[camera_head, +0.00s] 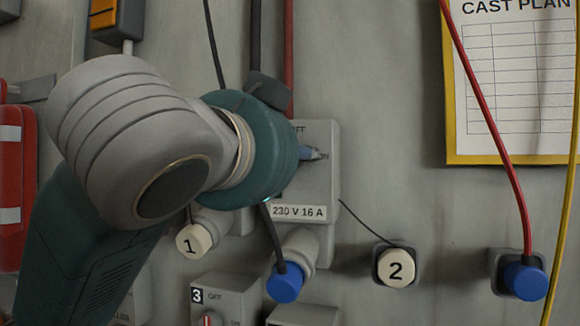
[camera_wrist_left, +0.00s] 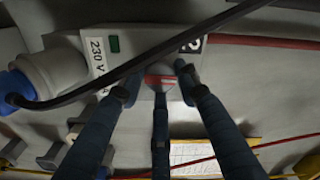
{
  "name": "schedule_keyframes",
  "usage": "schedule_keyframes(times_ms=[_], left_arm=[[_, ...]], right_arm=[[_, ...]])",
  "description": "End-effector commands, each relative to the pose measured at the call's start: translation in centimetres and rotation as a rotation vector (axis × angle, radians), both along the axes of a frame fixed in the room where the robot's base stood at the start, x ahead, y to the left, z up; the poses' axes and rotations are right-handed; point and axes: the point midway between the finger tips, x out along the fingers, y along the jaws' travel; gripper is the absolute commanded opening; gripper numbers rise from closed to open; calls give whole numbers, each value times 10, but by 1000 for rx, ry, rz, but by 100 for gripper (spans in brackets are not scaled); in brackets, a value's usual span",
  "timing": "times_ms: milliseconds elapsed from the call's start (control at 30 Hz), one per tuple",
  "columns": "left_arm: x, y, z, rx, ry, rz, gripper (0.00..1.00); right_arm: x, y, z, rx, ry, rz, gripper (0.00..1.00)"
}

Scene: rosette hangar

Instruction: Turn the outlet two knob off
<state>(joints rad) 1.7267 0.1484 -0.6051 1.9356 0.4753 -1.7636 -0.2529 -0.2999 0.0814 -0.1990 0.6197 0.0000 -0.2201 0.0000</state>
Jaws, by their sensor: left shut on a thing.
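The outlet two box (camera_head: 325,185) is a grey wall unit with a "230 V 16 A" label, largely behind my left arm in the head view. In the left wrist view the same box (camera_wrist_left: 130,40) shows a "2" tag and a small green window. Its red knob (camera_wrist_left: 161,81) sits between my blue left fingers. My left gripper (camera_wrist_left: 158,84) is shut on the knob. In the head view only a fingertip of my left gripper (camera_head: 310,153) shows past the teal wrist, at the box face. The knob's exact angle is hard to read. My right gripper is not in view.
A black cable (camera_wrist_left: 150,60) crosses in front of the box to a blue plug (camera_head: 285,283) below. An outlet three box (camera_head: 232,290) sits lower left. Round caps "1" (camera_head: 193,239) and "2" (camera_head: 397,268) are nearby. A yellow-framed chart (camera_head: 450,110) hangs right.

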Motion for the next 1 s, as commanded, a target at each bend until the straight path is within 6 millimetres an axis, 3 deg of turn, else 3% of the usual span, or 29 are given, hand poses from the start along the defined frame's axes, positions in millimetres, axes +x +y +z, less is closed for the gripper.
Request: schedule_keyframes(times_ms=[600,633,700,1000], left_arm=[[0,-1,-2,-34,17,0,6],[0,-1,-2,-34,17,0,36],[0,0,-2,-35,16,0,50],[-1,0,0,-35,14,0,51]], right_arm=[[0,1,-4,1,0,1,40],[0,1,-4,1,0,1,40],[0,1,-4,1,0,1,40],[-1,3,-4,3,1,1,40]])
